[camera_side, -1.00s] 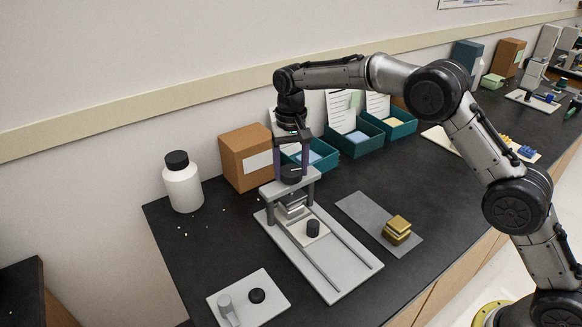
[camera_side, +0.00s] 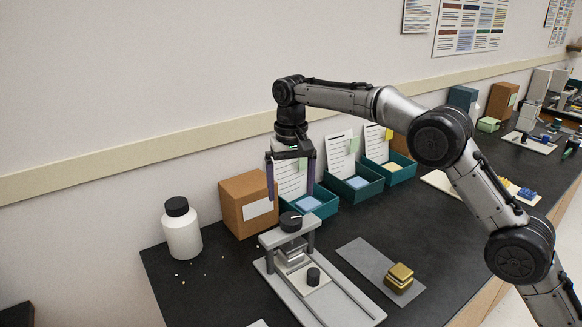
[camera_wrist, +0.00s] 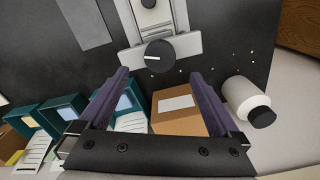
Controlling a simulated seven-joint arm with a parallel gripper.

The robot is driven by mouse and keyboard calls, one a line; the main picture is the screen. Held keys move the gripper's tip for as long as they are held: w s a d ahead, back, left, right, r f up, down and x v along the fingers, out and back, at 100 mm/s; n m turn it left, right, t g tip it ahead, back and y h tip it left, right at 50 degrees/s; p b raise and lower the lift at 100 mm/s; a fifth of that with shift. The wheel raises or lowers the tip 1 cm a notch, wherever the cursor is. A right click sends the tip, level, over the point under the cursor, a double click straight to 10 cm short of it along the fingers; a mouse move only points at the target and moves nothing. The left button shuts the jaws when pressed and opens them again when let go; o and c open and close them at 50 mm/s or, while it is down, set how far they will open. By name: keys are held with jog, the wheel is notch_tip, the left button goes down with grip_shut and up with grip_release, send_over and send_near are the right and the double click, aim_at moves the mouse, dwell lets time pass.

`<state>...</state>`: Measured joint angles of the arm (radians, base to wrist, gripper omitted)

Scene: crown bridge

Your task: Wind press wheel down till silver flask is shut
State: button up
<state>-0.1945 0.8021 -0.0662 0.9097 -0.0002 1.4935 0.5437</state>
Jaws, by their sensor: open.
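The press wheel (camera_side: 291,221) is a black disc on top of the grey press bridge (camera_side: 271,240). In the wrist view the wheel (camera_wrist: 165,56) shows a white line pointing left. The silver flask (camera_side: 292,256) sits under the bridge, partly hidden by it; I cannot tell whether its halves meet. My gripper (camera_side: 291,193) points down above the wheel, open and empty, its two purple fingers spread. In the wrist view, the wheel lies just beyond the gap between the fingertips (camera_wrist: 160,73).
A pale carriage with a black knob (camera_side: 313,276) lies in front of the bridge. A gold flask (camera_side: 399,278) stands on a grey strip (camera_side: 360,259) at right. A cardboard box (camera_side: 247,203), a white bottle (camera_side: 183,233) and teal trays (camera_side: 351,192) stand behind and left.

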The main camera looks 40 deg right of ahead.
notch_tip(320, 180, up, 6)
send_over(290, 218)
jog(key=shift+s+d, duration=0.1)
dwell(0.7)
notch_tip(290, 218, down, 14)
jog(key=n, duration=1.5)
jog(key=shift+r, duration=0.25)
jog(key=c, duration=1.4)
